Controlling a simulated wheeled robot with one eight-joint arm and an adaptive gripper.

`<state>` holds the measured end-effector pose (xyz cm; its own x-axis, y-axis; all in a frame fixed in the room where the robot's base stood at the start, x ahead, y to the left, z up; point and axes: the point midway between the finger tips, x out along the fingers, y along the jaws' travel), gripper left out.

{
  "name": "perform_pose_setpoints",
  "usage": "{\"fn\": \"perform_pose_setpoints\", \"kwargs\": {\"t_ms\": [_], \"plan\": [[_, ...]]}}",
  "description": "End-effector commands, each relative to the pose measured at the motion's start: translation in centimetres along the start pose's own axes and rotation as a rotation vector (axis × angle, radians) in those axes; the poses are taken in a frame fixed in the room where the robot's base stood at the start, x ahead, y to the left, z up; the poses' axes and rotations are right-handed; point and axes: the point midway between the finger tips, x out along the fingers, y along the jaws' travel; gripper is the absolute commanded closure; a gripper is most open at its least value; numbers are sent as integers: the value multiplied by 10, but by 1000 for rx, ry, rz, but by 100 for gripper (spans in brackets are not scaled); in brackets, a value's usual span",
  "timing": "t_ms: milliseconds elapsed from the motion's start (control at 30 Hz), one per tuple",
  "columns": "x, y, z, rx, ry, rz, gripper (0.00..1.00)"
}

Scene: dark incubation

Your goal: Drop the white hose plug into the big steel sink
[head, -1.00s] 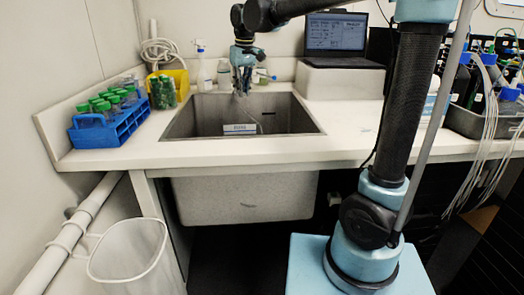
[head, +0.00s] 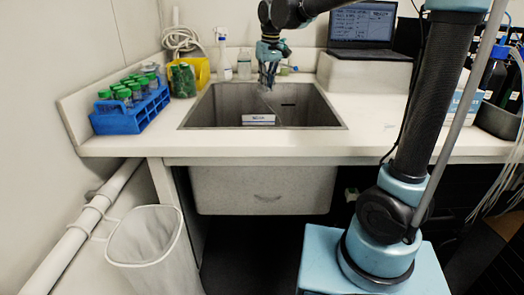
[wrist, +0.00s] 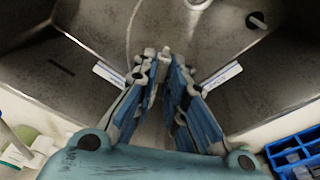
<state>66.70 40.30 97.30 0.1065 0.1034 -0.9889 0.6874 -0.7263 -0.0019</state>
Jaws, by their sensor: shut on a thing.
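My gripper (head: 268,84) points down over the back part of the sink opening. In the wrist view its blue-padded fingers (wrist: 158,56) are close together at the tips, with the steel basin (wrist: 235,35) beyond them. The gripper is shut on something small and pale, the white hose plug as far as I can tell. The fingers hide most of it and its outline is unclear.
A blue rack (head: 133,119) of green-capped bottles stands left of the sink. A yellow holder (head: 201,72), a green-filled jar (head: 182,81) and bottles stand behind it. A laptop (head: 361,25) sits on a raised block to the right. A white bin (head: 150,245) is below left.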

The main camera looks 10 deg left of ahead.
Motion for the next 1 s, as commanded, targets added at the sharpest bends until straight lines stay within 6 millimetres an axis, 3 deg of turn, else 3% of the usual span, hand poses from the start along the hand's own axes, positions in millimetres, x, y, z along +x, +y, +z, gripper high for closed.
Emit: {"fn": "perform_pose_setpoints", "kwargs": {"t_ms": [300,733,800,867,1000], "plan": [[29,0,4,0,0,0,97],[36,0,5,0,0,0,97],[36,0,5,0,0,0,77],[36,0,5,-1,0,0,65],[36,-1,5,-1,0,0,65]]}}
